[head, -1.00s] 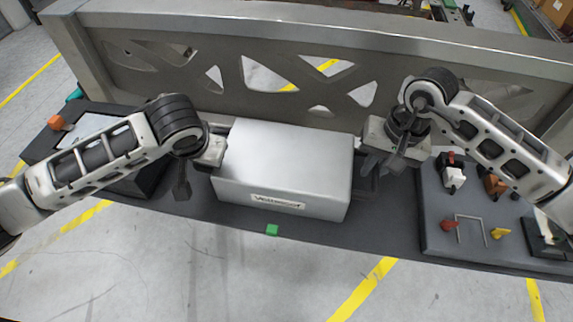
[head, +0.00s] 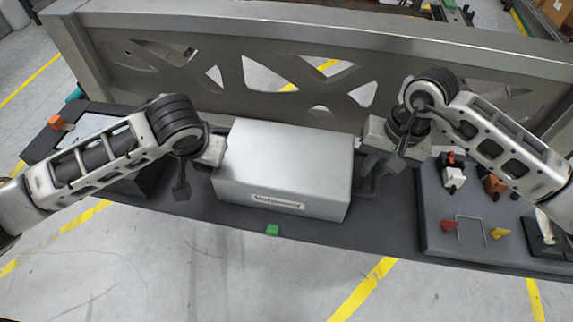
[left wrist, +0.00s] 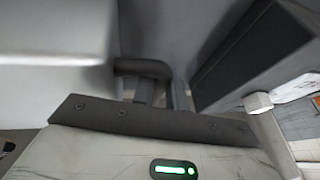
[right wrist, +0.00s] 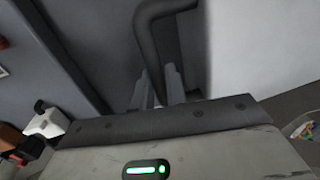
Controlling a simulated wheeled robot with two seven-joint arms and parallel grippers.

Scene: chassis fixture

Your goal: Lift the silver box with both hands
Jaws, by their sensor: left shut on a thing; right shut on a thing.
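The silver box (head: 285,165), with a name label on its front, sits on the dark bench between my two arms. My left gripper (left wrist: 160,95) is at the box's left end, shut on a dark bar handle (left wrist: 145,68); its fingers are mostly hidden in the head view. My right gripper (head: 372,163) is at the right end, shut on the other dark handle (right wrist: 150,40). The box wall (right wrist: 260,50) stands close beside the fingers in the right wrist view. The box looks level, and I see no gap under it.
A grey metal frame with cutouts (head: 225,50) stands right behind the box. A grey board with small parts (head: 440,205) lies at the right. A small green block (head: 272,230) is in front of the box. A dark tray (head: 135,185) is at the left.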

